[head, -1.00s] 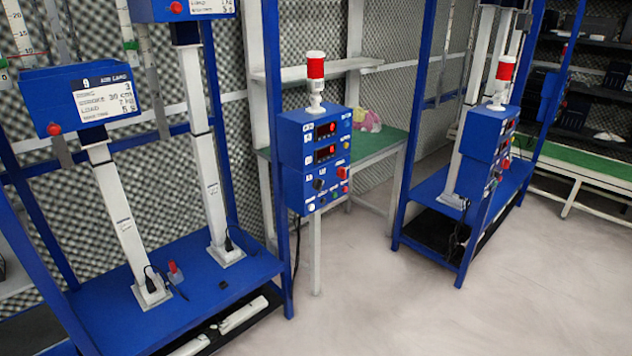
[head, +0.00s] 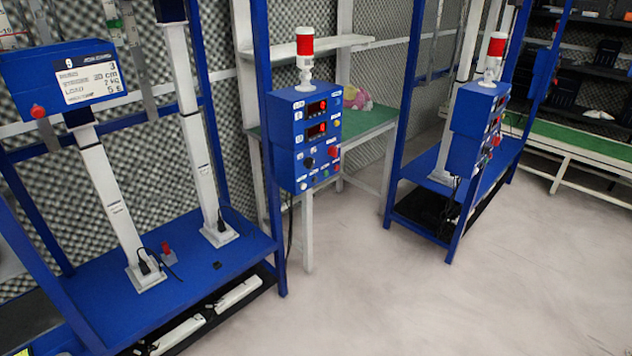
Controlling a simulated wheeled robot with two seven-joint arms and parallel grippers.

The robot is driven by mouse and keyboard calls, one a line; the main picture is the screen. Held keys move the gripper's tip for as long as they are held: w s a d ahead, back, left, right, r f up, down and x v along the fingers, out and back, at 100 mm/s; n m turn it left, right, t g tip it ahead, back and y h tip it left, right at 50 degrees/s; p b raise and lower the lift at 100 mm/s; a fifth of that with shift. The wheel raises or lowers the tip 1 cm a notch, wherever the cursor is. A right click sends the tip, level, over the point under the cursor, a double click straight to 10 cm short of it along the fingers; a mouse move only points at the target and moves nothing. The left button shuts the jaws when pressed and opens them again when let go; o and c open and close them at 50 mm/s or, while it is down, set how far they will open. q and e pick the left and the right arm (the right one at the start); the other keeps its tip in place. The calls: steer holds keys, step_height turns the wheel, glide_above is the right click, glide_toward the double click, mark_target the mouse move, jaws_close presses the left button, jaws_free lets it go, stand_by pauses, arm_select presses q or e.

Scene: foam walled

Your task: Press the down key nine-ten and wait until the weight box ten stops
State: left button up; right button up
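The blue control box (head: 305,140) stands on a white post between two blue frames. It has two red-lit displays, a dark knob, a red button (head: 334,152) and several small keys whose labels I cannot read, so I cannot pick out the down key. A red-topped lamp (head: 305,45) stands on it. The weight box marked 9 (head: 60,85) is on a white column at the left. On the column beside it, only a blue lower part (head: 170,10) shows at the top edge; any box above is cut off. Neither gripper is in view.
The blue frame base (head: 195,290) fills the lower left. A green-topped table (head: 365,125) with a colourful soft object is behind the control box. Another blue frame with a similar control box (head: 475,130) stands to the right. The pale floor (head: 400,310) in front is clear.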

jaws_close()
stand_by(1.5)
